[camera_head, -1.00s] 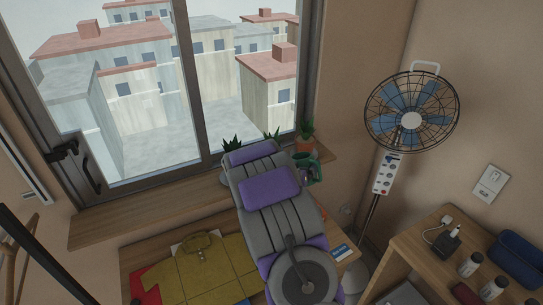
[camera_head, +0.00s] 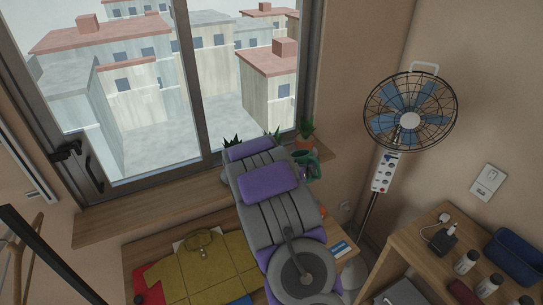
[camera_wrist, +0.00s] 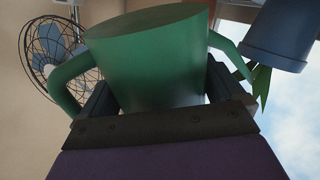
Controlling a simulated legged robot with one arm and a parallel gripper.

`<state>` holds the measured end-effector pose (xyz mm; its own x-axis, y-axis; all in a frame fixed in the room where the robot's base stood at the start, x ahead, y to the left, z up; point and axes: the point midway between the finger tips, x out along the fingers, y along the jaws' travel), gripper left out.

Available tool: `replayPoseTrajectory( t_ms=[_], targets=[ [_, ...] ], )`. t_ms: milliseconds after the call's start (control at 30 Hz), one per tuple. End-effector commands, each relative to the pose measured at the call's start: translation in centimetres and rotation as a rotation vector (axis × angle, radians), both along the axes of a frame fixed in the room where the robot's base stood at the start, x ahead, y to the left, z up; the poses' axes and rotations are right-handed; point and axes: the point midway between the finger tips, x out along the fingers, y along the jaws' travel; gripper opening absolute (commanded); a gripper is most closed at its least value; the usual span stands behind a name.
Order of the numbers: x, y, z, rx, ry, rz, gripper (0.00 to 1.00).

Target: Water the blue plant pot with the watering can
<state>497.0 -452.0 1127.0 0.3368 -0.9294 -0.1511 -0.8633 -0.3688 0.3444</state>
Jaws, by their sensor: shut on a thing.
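The green watering can (camera_wrist: 150,60) fills the middle of the wrist view, which looks upside down. My gripper (camera_wrist: 158,95) is shut on it, one dark finger on each side. Its curved handle is on the left and its spout reaches right, towards a blue plant pot (camera_wrist: 281,38) with green leaves. The spout's tip is hard to make out against the leaves. In the head view, part of the can (camera_head: 311,164) shows right of my arm, above the windowsill's right end. My arm hides my gripper there and most of the pots behind it.
A potted plant in a terracotta pot (camera_head: 306,140) stands at the right end of the windowsill (camera_head: 135,213). A standing fan (camera_head: 410,120) is to the right. A yellow garment (camera_head: 200,270) lies on a table below. A wooden shelf (camera_head: 425,245) with bottles is at lower right.

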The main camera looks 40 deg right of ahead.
Motion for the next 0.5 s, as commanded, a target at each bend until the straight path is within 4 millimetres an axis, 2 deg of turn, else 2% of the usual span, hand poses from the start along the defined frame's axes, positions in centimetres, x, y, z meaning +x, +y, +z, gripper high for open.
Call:
replayPoseTrajectory(
  t_ms=[500],
  targets=[
    [0.00,0.00,1.12,0.000,0.046,0.001,0.49]
  ],
)
